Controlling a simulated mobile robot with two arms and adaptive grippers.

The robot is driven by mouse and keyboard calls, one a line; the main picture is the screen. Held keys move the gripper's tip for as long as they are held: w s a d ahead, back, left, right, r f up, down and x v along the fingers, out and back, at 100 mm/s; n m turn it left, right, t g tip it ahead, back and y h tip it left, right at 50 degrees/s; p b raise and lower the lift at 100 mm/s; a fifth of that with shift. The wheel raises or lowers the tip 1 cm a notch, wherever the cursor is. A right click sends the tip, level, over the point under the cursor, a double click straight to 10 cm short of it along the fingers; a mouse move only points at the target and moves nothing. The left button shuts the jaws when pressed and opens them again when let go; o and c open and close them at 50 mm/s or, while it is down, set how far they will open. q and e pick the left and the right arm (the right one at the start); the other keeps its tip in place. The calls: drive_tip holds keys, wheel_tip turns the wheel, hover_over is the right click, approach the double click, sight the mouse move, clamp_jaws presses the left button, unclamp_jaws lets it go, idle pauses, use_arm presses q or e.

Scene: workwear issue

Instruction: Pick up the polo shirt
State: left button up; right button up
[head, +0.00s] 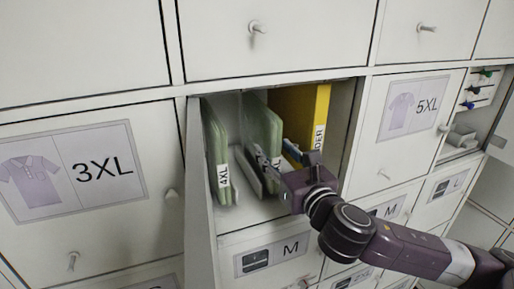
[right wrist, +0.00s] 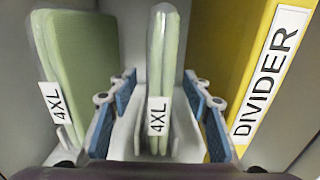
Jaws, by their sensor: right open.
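Two folded green polo shirts in clear sleeves, each labelled 4XL, stand upright in an open compartment. The left shirt (head: 217,140) also shows in the right wrist view (right wrist: 82,70). The middle shirt (head: 262,125) is seen edge-on in the right wrist view (right wrist: 163,65). My right gripper (head: 272,163) is open inside the compartment. In the right wrist view its fingers (right wrist: 160,112) stand on either side of the middle shirt, with gaps between the pads and the shirt. The gripper hides part of that shirt's lower front in the head view. My left gripper is out of view.
A yellow divider (head: 304,110), labelled DIVIDER, stands right of the middle shirt, close to my right finger. The compartment's open door (head: 201,190) juts out at the left. Shut doors marked 3XL (head: 85,220) and 5XL (head: 395,135) flank it.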

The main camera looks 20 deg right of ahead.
sight(257, 140)
drive_tip(key=shift+w+r, duration=0.15)
drive_tip(key=shift+w, duration=0.2)
drive_tip(key=w+p, duration=0.1)
drive_tip(key=w, duration=0.4)
drive_tip(key=shift+w+d+p, duration=0.15)
drive_tip(key=shift+w+p, duration=0.1)
drive_tip(key=shift+p, duration=0.15)
drive_tip(key=shift+s, duration=0.1)
clamp_jaws()
